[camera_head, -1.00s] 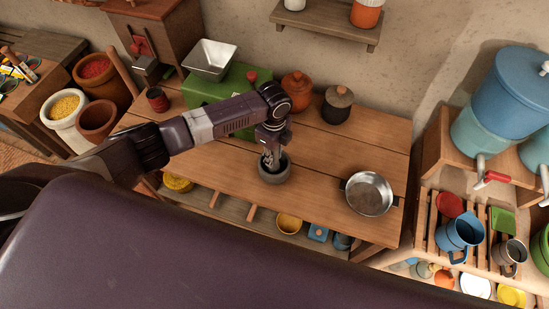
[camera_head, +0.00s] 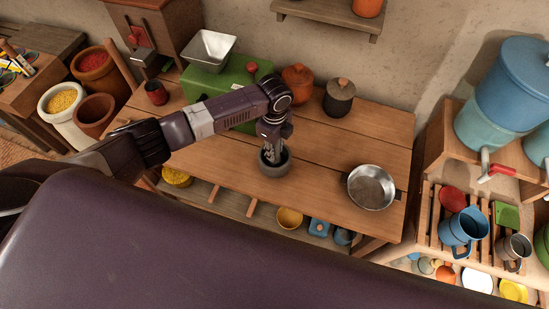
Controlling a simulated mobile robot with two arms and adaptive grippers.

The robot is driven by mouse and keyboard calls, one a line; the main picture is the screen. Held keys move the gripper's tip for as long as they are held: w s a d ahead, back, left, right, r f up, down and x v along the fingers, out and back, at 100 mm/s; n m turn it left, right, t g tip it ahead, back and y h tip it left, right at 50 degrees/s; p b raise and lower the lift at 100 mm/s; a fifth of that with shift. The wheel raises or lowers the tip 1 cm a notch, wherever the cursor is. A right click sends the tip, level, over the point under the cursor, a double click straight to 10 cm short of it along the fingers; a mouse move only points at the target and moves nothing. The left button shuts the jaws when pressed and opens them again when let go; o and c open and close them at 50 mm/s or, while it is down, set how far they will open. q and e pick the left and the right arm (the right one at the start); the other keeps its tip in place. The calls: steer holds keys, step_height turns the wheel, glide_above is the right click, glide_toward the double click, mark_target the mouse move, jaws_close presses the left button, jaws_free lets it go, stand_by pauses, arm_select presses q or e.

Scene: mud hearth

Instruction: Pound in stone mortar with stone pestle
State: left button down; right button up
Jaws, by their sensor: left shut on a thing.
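The stone mortar (camera_head: 274,167) is a small dark grey bowl standing upright on the wooden table (camera_head: 325,145), near its front middle. My left gripper (camera_head: 271,150) points down into the mortar's mouth from above. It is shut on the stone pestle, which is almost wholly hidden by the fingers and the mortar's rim. I cannot tell whether the pestle touches the mortar's floor. My right gripper is out of view.
A steel pan (camera_head: 371,187) lies right of the mortar. An orange jar (camera_head: 297,84), a dark lidded jar (camera_head: 339,98) and a green box (camera_head: 215,88) with a metal hopper stand behind. A rack with blue mugs (camera_head: 463,232) is at the right.

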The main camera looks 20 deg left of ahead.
arm_select(q)
steer(key=shift+s+f, duration=0.25)
steer(key=shift+f, duration=0.1)
steer(key=shift+s+f, duration=0.1)
steer(key=shift+s, duration=0.05)
steer(key=shift+r+p, duration=0.2)
steer(key=shift+p, duration=0.2)
steer(key=r+p, duration=0.2)
steer(key=r, duration=0.1)
steer(key=r+p, duration=0.1)
steer(key=r, duration=0.1)
steer(key=shift+w+p, duration=0.3)
steer(key=shift+w, duration=0.1)
steer(key=shift+s+r, duration=0.15)
